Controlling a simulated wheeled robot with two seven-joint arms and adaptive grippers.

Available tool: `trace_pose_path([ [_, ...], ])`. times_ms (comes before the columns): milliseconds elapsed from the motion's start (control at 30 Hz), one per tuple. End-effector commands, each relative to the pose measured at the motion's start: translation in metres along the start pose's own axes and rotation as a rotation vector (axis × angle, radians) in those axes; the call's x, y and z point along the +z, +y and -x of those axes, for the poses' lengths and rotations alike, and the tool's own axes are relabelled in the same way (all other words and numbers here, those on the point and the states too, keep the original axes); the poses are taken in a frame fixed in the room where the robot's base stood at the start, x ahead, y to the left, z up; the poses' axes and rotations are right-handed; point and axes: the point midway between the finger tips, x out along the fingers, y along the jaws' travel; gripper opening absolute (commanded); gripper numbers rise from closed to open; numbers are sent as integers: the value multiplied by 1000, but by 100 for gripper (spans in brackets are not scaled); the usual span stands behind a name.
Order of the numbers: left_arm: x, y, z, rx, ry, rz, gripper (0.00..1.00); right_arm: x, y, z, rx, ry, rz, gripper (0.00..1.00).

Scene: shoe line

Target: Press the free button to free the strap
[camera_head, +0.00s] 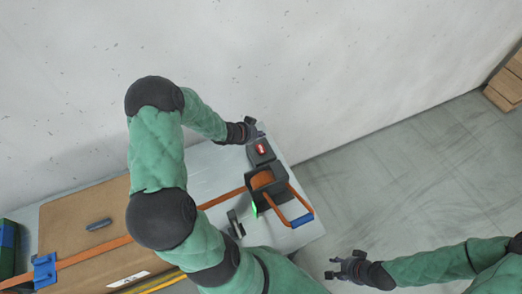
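A dark strapping tool (264,180) with a lit red panel (261,148) on its top end sits on the grey table. An orange strap (221,199) runs from the left into the tool, and an orange loop hangs on its right side. No button labelled free can be made out. My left gripper (256,129) is at the tool's top end, just above the red panel; contact and finger opening cannot be made out. My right gripper (335,268) is low, over the floor right of the table, apart from the tool, its fingers spread and empty.
A cardboard box (70,221) lies on the table at left, crossed by the strap, with a blue clip (44,271) on it. A wall stands behind the table. Cardboard boxes (507,84) lie at far right. The floor between is clear.

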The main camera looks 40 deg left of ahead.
Motion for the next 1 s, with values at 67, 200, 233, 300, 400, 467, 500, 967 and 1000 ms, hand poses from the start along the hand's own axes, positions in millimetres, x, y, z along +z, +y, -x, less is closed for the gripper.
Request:
trace_pose_path([
  [67, 9, 4, -10, 0, 0, 0, 0, 0, 5, -13, 0, 0, 0, 40],
  [200, 20, 8, -21, 0, -1, 1, 0, -1, 10, -28, 0, 0, 0, 40],
  [233, 22, 10, -23, 0, -1, 2, 0, -1, 11, -31, 0, 0, 0, 40],
  [300, 28, 12, -29, 0, -1, 2, 0, -1, 14, -38, 0, 0, 0, 40],
  [400, 35, 15, -37, 1, -1, 2, 0, -2, 17, -47, 0, 0, 0, 40],
  [467, 39, 16, -41, 1, 0, 1, 0, -2, 18, -52, 0, 0, 0, 40],
  [500, 41, 17, -43, 0, 0, 0, 0, -2, 19, -54, 0, 0, 0, 40],
  [967, 44, 18, -46, 0, 0, 1, 0, -2, 20, -57, 0, 0, 0, 40],
  [1000, 44, 18, -46, 0, 0, 1, 0, -2, 20, -57, 0, 0, 0, 40],
])
